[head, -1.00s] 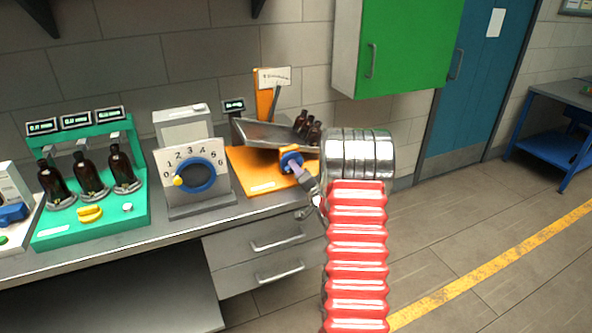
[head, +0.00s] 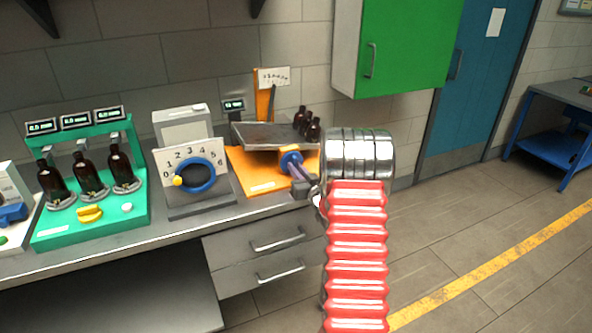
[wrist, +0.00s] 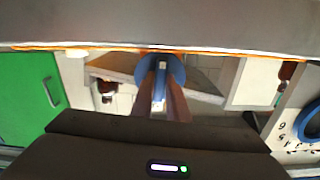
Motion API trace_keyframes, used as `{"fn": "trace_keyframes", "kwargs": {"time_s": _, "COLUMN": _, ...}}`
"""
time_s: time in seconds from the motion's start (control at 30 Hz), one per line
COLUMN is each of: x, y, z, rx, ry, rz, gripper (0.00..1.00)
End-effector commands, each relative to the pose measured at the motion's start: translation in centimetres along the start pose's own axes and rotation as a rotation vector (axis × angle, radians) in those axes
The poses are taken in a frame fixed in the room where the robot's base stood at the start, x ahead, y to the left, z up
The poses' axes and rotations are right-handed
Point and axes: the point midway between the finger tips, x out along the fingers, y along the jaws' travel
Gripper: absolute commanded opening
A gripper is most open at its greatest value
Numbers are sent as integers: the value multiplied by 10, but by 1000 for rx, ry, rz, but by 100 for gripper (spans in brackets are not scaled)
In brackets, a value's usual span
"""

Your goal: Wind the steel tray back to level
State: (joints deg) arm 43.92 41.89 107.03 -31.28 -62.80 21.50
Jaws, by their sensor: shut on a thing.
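The steel tray (head: 270,136) sits on the orange stand (head: 250,178) on the bench and looks close to level in the head view. Dark amber bottles (head: 313,130) stand at its right end. A blue knob (head: 286,157) is at the front of the stand, below the tray. My gripper (head: 295,166) is shut on this knob. The wrist view also shows the blue knob (wrist: 176,68) between my fingers (wrist: 160,100).
Left of the stand is a dial box (head: 192,178) with a blue ring. Further left, a green rack (head: 60,225) holds amber bottles. A scale card (head: 274,77) and a small display (head: 233,105) stand behind the tray. A green cabinet (head: 415,45) hangs at upper right.

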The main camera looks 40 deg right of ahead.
Motion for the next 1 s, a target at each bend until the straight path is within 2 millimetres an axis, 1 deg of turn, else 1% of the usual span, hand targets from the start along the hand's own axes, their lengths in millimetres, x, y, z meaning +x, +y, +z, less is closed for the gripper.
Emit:
{"fn": "trace_keyframes", "kwargs": {"time_s": 0.03, "x": -1, "y": 0, "z": 5, "rx": -42, "ry": -9, "rz": 0, "gripper": 0}}
{"fn": "trace_keyframes", "kwargs": {"time_s": 1.0, "x": -2, "y": -1, "z": 6, "rx": -963, "ry": -9, "rz": -7, "gripper": 0}}
